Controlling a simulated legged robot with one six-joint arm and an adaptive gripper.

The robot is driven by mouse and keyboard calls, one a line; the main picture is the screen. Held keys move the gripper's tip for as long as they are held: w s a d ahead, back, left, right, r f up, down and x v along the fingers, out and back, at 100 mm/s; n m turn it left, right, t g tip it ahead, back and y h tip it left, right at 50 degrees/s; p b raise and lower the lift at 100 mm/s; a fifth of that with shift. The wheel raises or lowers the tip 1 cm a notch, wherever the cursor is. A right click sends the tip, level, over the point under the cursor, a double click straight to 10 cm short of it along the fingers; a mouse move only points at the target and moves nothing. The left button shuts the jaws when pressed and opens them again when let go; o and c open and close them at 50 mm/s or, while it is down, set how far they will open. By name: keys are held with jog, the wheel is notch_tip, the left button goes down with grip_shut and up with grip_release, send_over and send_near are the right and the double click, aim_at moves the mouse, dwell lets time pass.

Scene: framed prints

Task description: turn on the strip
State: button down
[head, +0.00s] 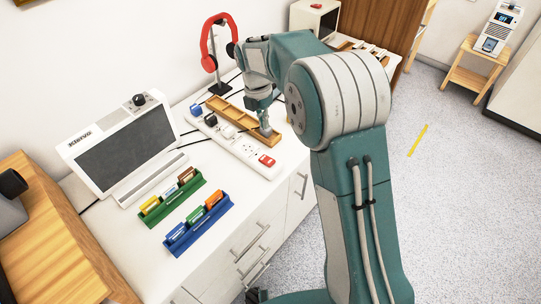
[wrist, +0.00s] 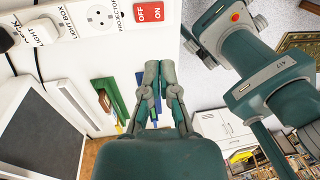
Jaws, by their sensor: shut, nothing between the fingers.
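The white power strip (head: 241,148) lies on the white cabinet top, with several plugs in its far-left part and an empty socket near its right end. Its red rocker switch (head: 267,160) is at the near right end. In the wrist view the switch (wrist: 150,12) shows OFF and ON markings at the top edge; I cannot tell which side is pressed. My gripper (head: 266,131) is above the wooden tray, just behind the strip's switch end. In the wrist view its fingers (wrist: 161,67) are together and empty, below the switch in the picture and apart from it.
A wooden tray (head: 230,109) lies behind the strip. Red headphones (head: 207,47) hang on a stand. A screen unit (head: 125,150) stands at the left. Green (head: 182,199) and blue (head: 180,241) racks hold small coloured items in front. Cables run behind the strip.

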aim_at(267, 160)
jog(key=f, duration=0.4)
jog(key=s+d+f, duration=0.1)
jog(key=f, duration=0.8)
jog(key=shift+s+d+f, duration=0.3)
jog(key=shift+f, duration=0.15)
jog(key=shift+f, duration=0.2)
jog(key=shift+w+a+r, duration=0.35)
jog(key=shift+w+a, duration=0.1)
